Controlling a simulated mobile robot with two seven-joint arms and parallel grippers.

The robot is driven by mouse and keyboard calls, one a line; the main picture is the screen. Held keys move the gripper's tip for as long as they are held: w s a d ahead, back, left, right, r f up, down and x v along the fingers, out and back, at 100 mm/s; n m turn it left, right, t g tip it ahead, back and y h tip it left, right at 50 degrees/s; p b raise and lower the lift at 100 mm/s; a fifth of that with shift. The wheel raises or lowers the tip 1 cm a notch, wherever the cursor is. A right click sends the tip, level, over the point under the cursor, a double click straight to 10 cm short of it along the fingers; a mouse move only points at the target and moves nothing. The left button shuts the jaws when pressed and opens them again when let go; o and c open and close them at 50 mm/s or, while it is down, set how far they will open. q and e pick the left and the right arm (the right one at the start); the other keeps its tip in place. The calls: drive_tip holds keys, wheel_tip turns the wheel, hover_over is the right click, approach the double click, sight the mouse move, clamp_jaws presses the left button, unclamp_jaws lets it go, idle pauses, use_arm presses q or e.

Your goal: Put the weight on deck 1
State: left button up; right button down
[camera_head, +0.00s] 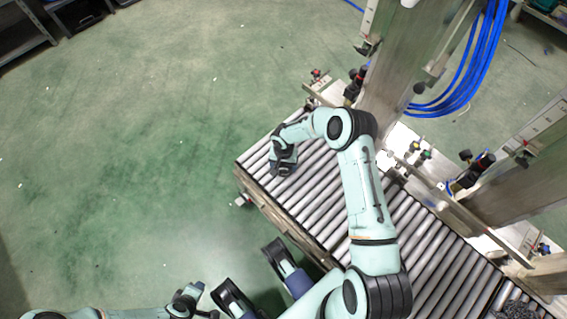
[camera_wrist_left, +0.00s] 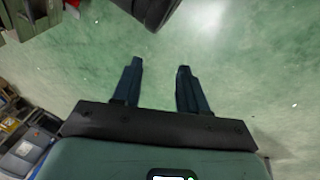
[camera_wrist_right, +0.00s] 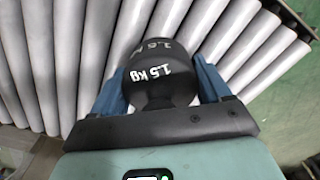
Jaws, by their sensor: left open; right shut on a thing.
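The weight (camera_wrist_right: 160,72) is a dark, rounded piece marked "1.5 kg" in the right wrist view. My right gripper (camera_head: 283,170) is shut on it, with one blue finger on each side. It is over the left end of a roller deck (camera_head: 318,205) in the head view; grey rollers fill the background of the right wrist view. I cannot tell whether the weight touches the rollers. No label naming deck 1 is legible. My left gripper (camera_wrist_left: 160,75) is open and empty above the green floor, away from the deck.
Metal posts (camera_head: 405,75) with clamps and black knobs stand along the deck's far side. Blue cables (camera_head: 475,70) hang by them. A dark, knobbly object (camera_head: 518,309) lies at the lower right. Green floor left of the deck is clear.

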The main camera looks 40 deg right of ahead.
drive_tip(key=shift+w, duration=0.1)
unclamp_jaws()
drive_tip(key=shift+f, duration=0.1)
